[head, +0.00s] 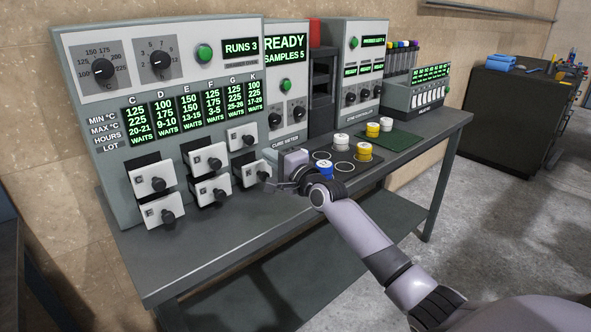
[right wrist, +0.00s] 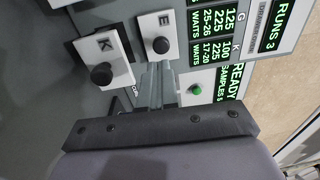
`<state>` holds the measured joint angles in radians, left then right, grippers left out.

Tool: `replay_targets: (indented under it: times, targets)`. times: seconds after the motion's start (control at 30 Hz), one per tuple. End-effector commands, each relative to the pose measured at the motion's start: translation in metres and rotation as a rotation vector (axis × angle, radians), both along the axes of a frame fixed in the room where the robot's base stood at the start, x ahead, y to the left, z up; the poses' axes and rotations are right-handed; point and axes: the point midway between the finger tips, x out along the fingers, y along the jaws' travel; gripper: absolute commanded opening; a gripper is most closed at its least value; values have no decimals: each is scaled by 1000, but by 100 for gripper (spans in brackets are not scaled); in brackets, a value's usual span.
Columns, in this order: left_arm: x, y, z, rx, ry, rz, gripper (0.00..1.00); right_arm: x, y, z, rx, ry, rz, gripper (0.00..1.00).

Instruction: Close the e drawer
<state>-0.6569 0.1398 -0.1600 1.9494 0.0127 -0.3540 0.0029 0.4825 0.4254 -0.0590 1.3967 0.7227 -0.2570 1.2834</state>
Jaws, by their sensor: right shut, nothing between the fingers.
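The E drawer (right wrist: 150,32), a white front with a black knob, sits at the top of the right wrist view. By its place beside the K drawer, it matches the top right drawer (head: 238,138) in the head view, where its letter is too small to read. No dark opening shows above it there, and it looks about level with the panel. My right gripper (right wrist: 155,75) is shut and empty, its fingertips near the lower edge of the E front; I cannot tell if they touch. In the head view, my right gripper (head: 273,184) is beside the lower right drawer. My left gripper is not in view.
The K drawer (right wrist: 112,68) is pulled out beside the fingers. Several other drawers (head: 152,178) stand out from the cabinet at left. Bare table lies in front.

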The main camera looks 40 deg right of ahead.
Motion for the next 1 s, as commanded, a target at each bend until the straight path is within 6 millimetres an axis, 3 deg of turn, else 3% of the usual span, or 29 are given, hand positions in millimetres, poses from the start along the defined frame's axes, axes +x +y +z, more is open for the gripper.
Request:
replay_targets:
  times: [0.4,0.83,0.93,1.0]
  targets:
    - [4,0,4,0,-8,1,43,-59,-3,-5,1,2,1,0]
    - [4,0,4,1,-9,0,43,-74,-4,-6,-1,3,1,0]
    - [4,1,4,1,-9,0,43,-78,2,-19,-43,24,4,0]
    - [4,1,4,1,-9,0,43,-86,11,-42,-122,60,11,0]
